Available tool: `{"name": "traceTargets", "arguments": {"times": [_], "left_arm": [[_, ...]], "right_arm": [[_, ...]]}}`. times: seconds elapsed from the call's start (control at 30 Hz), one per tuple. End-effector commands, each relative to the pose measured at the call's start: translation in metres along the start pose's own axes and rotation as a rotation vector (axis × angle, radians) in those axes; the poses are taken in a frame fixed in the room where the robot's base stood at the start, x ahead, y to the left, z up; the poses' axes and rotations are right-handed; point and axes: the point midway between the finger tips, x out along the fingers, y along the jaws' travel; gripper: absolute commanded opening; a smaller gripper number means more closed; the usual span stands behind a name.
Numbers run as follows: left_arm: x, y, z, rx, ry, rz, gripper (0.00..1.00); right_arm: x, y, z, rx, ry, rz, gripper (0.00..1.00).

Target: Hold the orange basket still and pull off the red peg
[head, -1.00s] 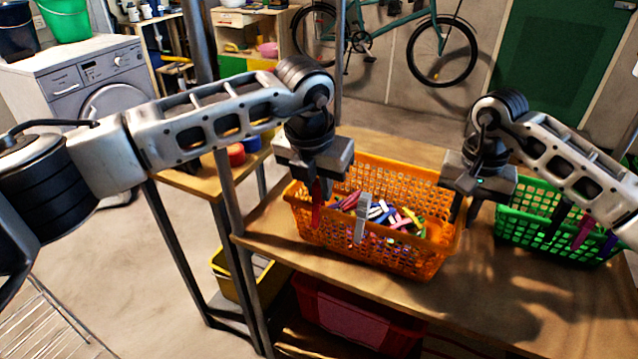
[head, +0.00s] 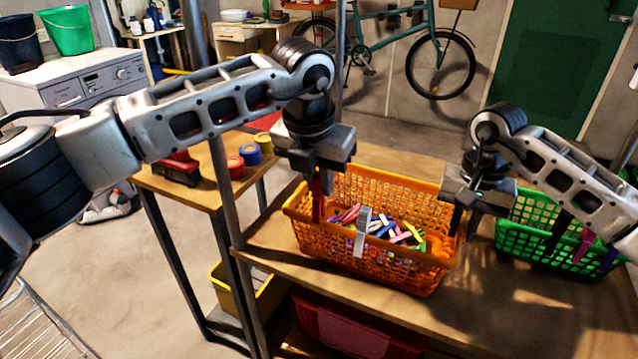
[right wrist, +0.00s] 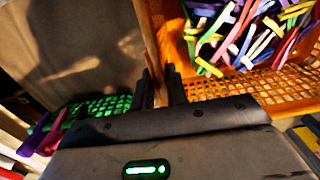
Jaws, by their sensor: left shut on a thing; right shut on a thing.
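The orange basket (head: 370,263) stands upright on the wooden shelf top, with several coloured pegs inside. My right gripper (head: 465,217) is shut on its right-hand rim; the right wrist view shows the fingers (right wrist: 160,88) either side of the orange wall (right wrist: 147,35). My left gripper (head: 317,180) is shut on the red peg (head: 317,204) at the basket's left end. The peg hangs upright below the fingers, its lower part overlapping the basket wall in the head view. I cannot tell whether it still touches the rim.
A grey peg (head: 362,233) is clipped on the basket's front rim. A green basket (head: 540,242) with dark, pink and purple pegs on its rim stands at the right. A red bin (head: 345,330) sits below the shelf top. Front right of the top is clear.

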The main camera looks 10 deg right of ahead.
Motion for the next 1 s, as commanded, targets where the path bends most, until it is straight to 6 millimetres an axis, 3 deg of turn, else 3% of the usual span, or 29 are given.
{"name": "traceTargets", "arguments": {"times": [1.0], "left_arm": [[-0.040, 0.000, 0.010, 0.000, -0.001, 0.000, 0.00]], "right_arm": [[0.001, 0.001, 0.000, 0.001, -0.001, 0.004, 0.00]]}}
